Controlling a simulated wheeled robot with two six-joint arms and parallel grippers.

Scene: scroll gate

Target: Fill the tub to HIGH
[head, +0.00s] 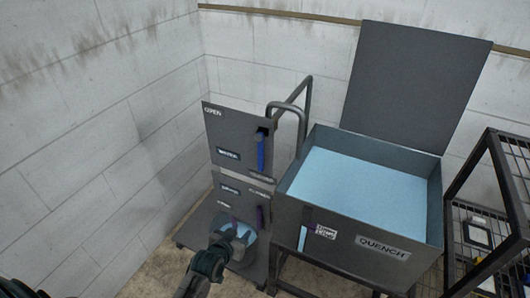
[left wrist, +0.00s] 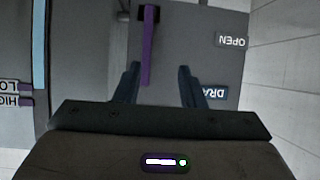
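The grey tub (head: 382,254), marked QUENCH, holds pale blue liquid (head: 360,195). A pale blue gauge strip (head: 303,238) runs up its front beside small level labels (head: 325,231). The strip (left wrist: 39,50) and the LOW and HIGH labels (left wrist: 14,92) also show upside down in the left wrist view. A grey stand left of the tub carries a blue lever (head: 261,151) above and a purple lever (left wrist: 148,45) below. My left gripper (left wrist: 157,80) is open in front of the purple lever, which appears between its fingers; contact is unclear. My right gripper is out of view.
OPEN (left wrist: 232,41) and partly hidden drain (left wrist: 222,93) labels show near the purple lever. A bent pipe (head: 290,108) joins the stand. The tub's lid (head: 410,85) stands raised. A dark wire rack (head: 480,225) is at the right, and block walls stand behind.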

